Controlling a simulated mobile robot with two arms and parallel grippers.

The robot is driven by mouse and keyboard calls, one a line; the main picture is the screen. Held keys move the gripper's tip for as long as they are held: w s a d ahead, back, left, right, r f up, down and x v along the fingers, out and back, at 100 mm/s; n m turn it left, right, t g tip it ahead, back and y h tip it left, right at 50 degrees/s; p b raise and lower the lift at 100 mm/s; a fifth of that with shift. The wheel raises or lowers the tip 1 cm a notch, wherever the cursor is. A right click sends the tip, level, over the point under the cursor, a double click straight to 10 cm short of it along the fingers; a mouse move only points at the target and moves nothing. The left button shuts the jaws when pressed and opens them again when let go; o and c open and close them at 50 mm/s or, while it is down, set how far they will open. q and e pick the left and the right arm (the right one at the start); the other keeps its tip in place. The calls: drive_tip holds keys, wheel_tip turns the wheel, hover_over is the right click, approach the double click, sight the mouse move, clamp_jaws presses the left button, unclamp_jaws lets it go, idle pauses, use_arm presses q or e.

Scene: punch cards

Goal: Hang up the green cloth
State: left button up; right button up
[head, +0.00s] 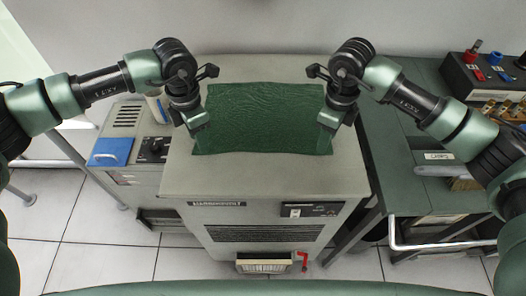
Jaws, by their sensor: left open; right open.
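The green cloth (265,118) lies spread almost flat, with slight wrinkles, on top of the grey cabinet (265,175) in the middle of the head view. My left gripper (203,136) is open at the cloth's left edge, near its front left part. My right gripper (326,138) is open at the cloth's right edge, near its front right part. Both point down and cover small parts of the cloth's edges. I cannot tell whether the fingers touch the cloth. No hanging place is clearly seen.
A lower grey machine with a blue pad (110,152) stands at the left. At the right is a dark green bench with a box of red and blue terminals (486,72) and a brush (465,183). A red handle (303,260) sticks out at the cabinet's front.

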use_arm(q)
drive_tip(key=shift+w+f, duration=0.1)
drive_tip(key=shift+f, duration=1.1)
use_arm(e)
drive_tip(key=shift+w+f, duration=0.1)
drive_tip(key=shift+f, duration=1.1)
use_arm(q)
drive_tip(key=shift+f, duration=0.25)
use_arm(e)
drive_tip(key=shift+f, duration=0.25)
use_arm(q)
drive_tip(key=shift+r, duration=0.1)
use_arm(e)
drive_tip(key=shift+r, duration=0.1)
use_arm(q)
drive_tip(key=shift+c, duration=0.3)
use_arm(e)
drive_tip(key=shift+c, duration=0.3)
use_arm(q)
clamp_jaws()
use_arm(e)
clamp_jaws()
